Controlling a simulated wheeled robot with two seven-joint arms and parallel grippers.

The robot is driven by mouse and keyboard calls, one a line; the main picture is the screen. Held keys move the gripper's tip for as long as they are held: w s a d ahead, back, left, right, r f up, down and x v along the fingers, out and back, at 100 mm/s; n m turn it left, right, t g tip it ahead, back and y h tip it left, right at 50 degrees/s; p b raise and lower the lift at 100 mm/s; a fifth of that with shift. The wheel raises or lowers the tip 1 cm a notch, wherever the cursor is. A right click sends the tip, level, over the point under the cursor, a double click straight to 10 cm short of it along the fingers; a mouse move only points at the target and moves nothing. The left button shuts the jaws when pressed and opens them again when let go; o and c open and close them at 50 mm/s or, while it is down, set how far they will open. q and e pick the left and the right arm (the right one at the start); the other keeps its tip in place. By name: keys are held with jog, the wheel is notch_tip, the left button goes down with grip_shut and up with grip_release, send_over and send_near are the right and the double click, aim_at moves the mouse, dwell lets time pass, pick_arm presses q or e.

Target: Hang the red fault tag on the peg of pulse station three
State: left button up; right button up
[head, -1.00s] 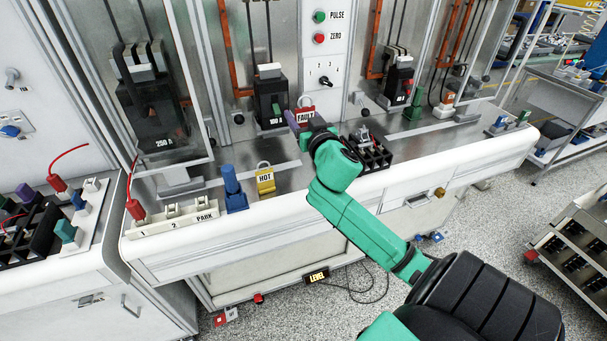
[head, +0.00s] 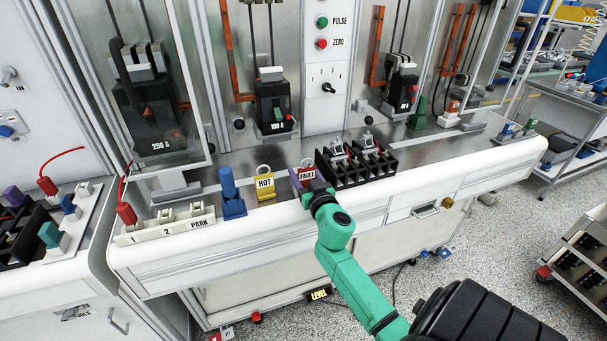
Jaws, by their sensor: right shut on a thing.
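The red fault tag (head: 307,175), lettered FAULT and with a pale loop on top, is at the front of the bench, left of the black rack. My right gripper (head: 304,184) is shut on it, with a purple part showing at its left; the fingertips are partly hidden. The third breaker, marked 40 (head: 402,92), stands in the bay right of the button panel. A dark round knob (head: 362,106) sits left of it, apart from the tag; I cannot tell whether it is the peg. My left gripper is not in view.
A yellow HOT tag (head: 264,185) and a blue block (head: 231,195) stand left of the red tag. The black rack (head: 357,170) holding silvery clips is close on the right. Bare metal bench lies behind. A clear panel (head: 140,70) covers the left bay.

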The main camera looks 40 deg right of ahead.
jog(key=o, duration=1.3)
jog(key=shift+o, duration=0.2)
